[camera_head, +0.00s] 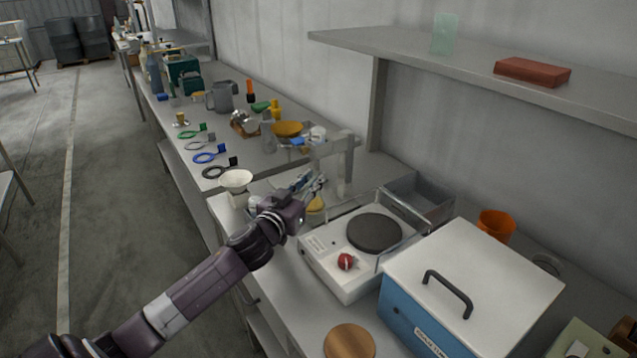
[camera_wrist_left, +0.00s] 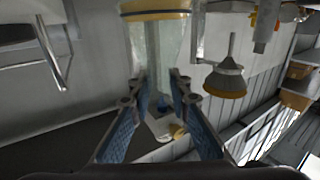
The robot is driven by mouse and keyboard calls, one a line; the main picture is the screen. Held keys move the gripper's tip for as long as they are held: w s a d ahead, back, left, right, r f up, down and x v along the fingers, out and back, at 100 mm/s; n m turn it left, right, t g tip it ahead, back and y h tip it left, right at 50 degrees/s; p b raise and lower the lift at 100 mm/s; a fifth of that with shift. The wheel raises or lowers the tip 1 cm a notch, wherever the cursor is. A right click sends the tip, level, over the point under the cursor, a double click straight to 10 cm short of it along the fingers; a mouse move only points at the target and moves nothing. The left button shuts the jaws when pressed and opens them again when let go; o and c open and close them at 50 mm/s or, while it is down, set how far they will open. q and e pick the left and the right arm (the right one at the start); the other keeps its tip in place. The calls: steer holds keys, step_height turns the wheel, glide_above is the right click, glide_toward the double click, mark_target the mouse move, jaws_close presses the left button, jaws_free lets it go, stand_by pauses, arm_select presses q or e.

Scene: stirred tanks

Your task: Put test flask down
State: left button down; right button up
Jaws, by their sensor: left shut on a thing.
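The test flask looks like a clear glass vessel (camera_wrist_left: 172,45) with a yellow band at one end, seen between my left gripper's fingers in the left wrist view. In the head view the gripper and arm hide most of it; a yellow part (camera_head: 316,204) shows just below the fingers. My left gripper (camera_head: 312,183) is shut on it, over the bench between the cream funnel-shaped bowl and the hotplate. The blue-padded fingers also show in the left wrist view (camera_wrist_left: 158,105). I cannot tell whether the flask touches the bench. My right gripper is not in view.
A white hotplate (camera_head: 325,262) with a dark round plate stands to the right of the gripper. The cream bowl (camera_head: 236,179) is to its left and a grey upright stand (camera_head: 345,165) behind it. A blue box with a white lid (camera_head: 470,275) stands at the right.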

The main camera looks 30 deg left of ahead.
arm_select(q)
steer(key=shift+w+a+f, duration=0.15)
steer(key=shift+w+f, duration=0.55)
steer(key=shift+w, duration=0.3)
steer(key=shift+w+a+f, duration=0.1)
steer(key=shift+w+f, duration=0.6)
steer(key=shift+w, duration=0.25)
steer(key=shift+s, duration=0.1)
steer(key=c, duration=1.8)
jaws_free()
steer(key=shift+f, duration=0.15)
